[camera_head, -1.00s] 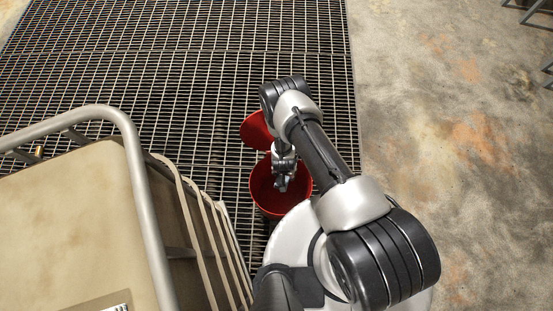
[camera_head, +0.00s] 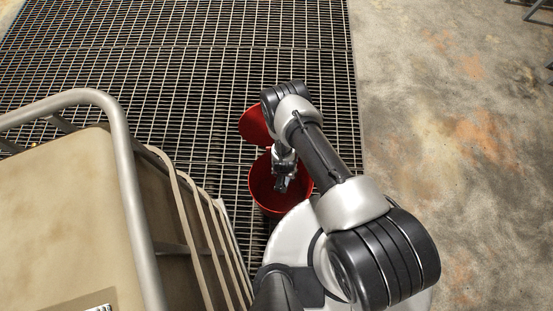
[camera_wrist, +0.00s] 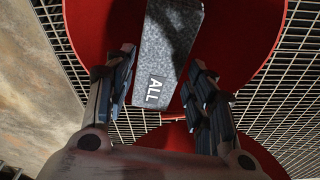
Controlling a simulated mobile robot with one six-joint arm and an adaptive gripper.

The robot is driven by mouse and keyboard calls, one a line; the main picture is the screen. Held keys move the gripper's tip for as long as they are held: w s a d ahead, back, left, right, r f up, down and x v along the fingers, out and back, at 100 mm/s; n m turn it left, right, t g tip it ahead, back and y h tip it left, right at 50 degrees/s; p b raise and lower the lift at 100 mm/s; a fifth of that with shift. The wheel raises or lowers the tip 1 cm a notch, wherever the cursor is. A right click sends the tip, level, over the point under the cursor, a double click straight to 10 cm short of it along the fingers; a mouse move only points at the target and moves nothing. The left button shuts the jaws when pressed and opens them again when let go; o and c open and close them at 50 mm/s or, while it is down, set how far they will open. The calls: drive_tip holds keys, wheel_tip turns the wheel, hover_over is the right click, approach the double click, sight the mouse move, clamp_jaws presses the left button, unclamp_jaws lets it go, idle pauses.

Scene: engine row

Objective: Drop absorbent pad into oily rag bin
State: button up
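The absorbent pad (camera_wrist: 166,55) is a dark grey speckled strip with white "ALL" lettering, seen in the wrist view. In the head view my gripper (camera_head: 283,183) is over the bin mouth. Red bin (camera_wrist: 92,22) surfaces lie behind the pad in the wrist view. The pad is hard to make out in the head view.
A beige tank (camera_head: 50,220) in a grey tubular frame (camera_head: 122,150) stands close at the left of the bin. Metal grating (camera_head: 180,60) lies under and beyond the bin. Bare stained concrete (camera_head: 450,150) is clear at the right.

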drive_tip(key=o, duration=0.4)
drive_tip(key=shift+c, duration=0.2)
wheel_tip(320, 180, up, 12)
drive_tip(key=s, duration=0.1)
drive_tip(key=shift+s+a, duration=0.25)
drive_tip(key=shift+s, duration=0.1)
idle(0.3)
